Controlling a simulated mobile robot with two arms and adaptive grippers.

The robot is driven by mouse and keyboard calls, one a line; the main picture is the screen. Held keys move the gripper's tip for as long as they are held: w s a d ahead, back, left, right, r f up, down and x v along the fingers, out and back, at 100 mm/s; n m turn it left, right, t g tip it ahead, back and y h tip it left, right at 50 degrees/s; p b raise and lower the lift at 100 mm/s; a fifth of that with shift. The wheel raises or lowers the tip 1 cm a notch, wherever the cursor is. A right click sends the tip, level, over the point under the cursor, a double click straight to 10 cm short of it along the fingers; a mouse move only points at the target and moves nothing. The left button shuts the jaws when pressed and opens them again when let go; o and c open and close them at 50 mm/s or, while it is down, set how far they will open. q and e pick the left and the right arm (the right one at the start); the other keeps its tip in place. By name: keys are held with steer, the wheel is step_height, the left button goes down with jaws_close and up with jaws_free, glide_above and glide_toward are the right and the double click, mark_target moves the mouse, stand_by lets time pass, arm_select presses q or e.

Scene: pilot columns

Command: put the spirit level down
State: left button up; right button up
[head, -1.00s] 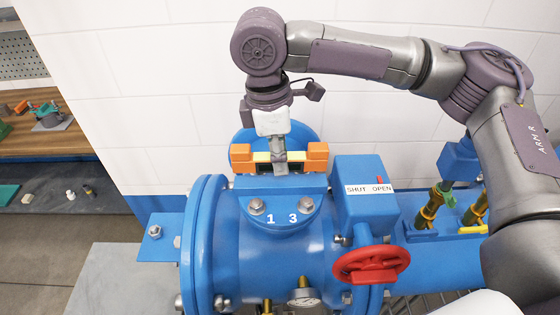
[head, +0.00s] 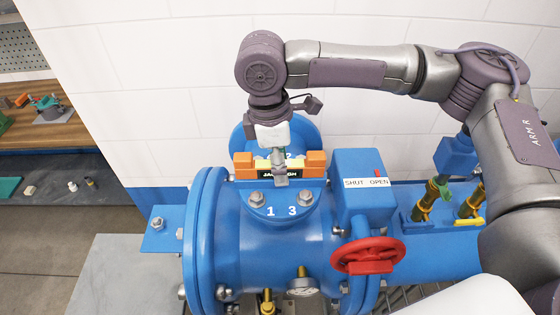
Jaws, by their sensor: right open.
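The spirit level (head: 315,164) is a short bar with orange end blocks, a yellow top and a black lettered front. It lies level across the flat blue pad above the "1 3" marking on the blue pipe body (head: 258,238), and appears to rest on it. My right gripper (head: 280,176) comes down from above at the middle of the level, with its open fingers still around or right beside the bar. It hides part of the lettering, and I cannot see the far finger clearly. My left gripper is not in view.
A blue box marked SHUT OPEN (head: 365,205) with a red handwheel (head: 368,256) stands close at the right. A round blue flange rises behind the level against the white wall. A wooden bench (head: 60,138) with tools is at the far left.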

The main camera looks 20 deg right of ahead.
steer(key=shift+r, duration=0.1)
step_height(320, 180, up, 12)
steer(key=a+b, duration=0.1)
steer(key=b, duration=0.2)
steer(key=shift+w+a+b, duration=0.15)
steer(key=shift+a+b, duration=0.05)
steer(key=shift+b, duration=0.15)
